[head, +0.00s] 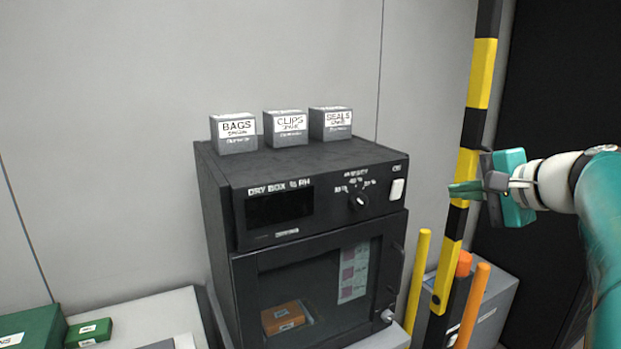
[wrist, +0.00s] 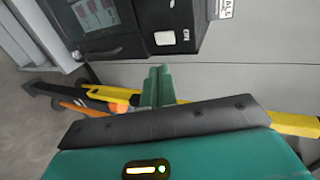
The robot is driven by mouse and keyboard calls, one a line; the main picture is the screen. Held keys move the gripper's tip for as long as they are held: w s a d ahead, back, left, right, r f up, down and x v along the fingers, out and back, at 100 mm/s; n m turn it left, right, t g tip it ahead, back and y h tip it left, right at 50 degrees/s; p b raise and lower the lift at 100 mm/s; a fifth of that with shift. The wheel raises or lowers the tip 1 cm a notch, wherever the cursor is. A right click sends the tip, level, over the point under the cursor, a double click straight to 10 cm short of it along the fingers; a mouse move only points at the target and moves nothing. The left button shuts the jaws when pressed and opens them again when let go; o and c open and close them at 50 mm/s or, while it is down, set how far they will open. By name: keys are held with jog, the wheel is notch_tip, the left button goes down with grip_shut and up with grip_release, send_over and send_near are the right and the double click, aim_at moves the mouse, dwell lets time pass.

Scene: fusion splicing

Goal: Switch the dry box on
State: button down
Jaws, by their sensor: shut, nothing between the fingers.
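The dry box (head: 222,205) is a black cabinet in the middle of the head view, with a dark, unlit display (head: 279,207) and a round dial (head: 361,201). A white rocker switch (head: 397,189) sits at the right end of its front panel, under a small label. In the wrist view the switch (wrist: 165,38) shows at the top middle. My gripper (head: 455,190) is to the right of the dry box, apart from it, with its fingers shut and empty. In the wrist view the green fingertips (wrist: 160,72) are together, below the switch.
Three grey boxes labelled BAGS (head: 233,134), CLIPS (head: 285,129) and SEALS (head: 331,124) stand on the dry box. A yellow-black striped post (head: 482,75) stands behind my gripper. Yellow (head: 417,280) and orange (head: 473,305) posts stand low at the right.

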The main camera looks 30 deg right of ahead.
send_near(399, 183)
notch_tip(399, 183, down, 3)
jog(key=w, duration=0.5)
jog(key=shift+d+f, duration=0.15)
jog(key=shift+w, duration=0.45)
jog(key=shift+w+r+g, duration=0.25)
jog(key=shift+w+g, duration=0.15)
jog(key=shift+r, duration=0.8)
